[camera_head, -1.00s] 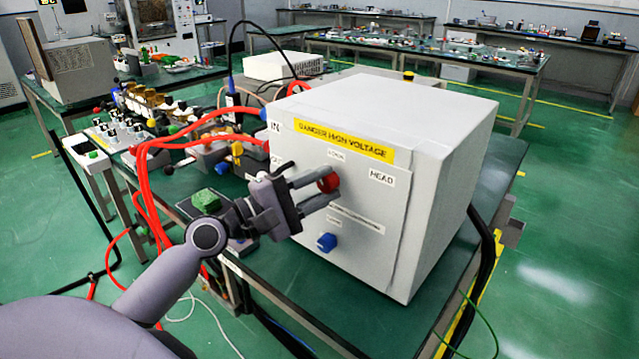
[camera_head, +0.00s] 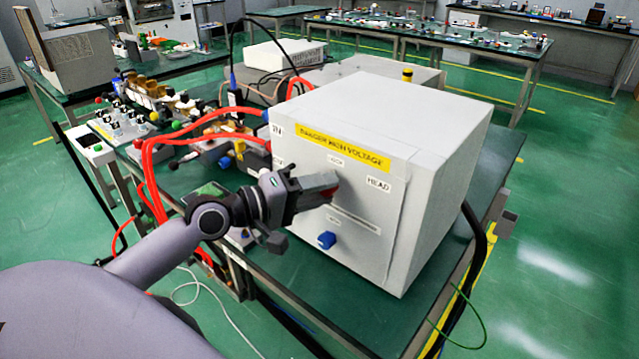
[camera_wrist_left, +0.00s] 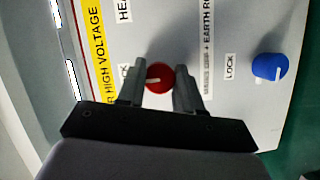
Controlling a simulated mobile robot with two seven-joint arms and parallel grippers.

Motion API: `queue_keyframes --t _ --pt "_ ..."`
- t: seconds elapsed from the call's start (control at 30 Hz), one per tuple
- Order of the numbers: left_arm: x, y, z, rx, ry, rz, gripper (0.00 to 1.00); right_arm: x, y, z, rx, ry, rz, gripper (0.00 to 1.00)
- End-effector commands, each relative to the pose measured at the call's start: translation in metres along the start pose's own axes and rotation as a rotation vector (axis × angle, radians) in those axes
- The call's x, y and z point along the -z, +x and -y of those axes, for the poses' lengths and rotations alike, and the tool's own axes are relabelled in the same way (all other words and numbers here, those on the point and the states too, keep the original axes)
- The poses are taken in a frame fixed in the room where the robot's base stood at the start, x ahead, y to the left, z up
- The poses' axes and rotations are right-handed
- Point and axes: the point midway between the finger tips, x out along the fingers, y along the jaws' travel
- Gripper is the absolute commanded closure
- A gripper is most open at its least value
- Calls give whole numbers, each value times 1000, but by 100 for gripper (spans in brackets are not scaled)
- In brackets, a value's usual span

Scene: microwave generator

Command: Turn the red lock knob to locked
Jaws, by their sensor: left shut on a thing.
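The red lock knob (camera_head: 334,190) is on the front panel of the white high-voltage box (camera_head: 420,125), mostly hidden by my gripper in the head view. In the left wrist view the round red knob (camera_wrist_left: 160,77) sits between the two fingers. Its white mark lies across the picture, toward a partly hidden label ending in "CK" (camera_wrist_left: 124,74). My left gripper (camera_head: 318,188) is shut on the red knob; the fingers also show in the left wrist view (camera_wrist_left: 159,84). My right gripper is not in view.
A blue knob (camera_head: 326,240) is below the red one on the same panel. Red cables (camera_head: 150,165) run left of the box to bench equipment.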

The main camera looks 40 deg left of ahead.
Motion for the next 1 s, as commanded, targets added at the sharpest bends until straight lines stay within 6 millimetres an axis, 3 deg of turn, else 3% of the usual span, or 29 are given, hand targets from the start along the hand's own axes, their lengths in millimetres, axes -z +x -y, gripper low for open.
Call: queue_keyframes --t 0.47,0.5,0.57,1.0 --pt "0 0 1 7 17 1 96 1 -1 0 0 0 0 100" --pt "0 0 1 7 17 1 62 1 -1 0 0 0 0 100" --pt "0 0 1 7 16 1 42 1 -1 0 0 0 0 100" --pt "0 -5 2 7 14 -1 40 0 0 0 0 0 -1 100"
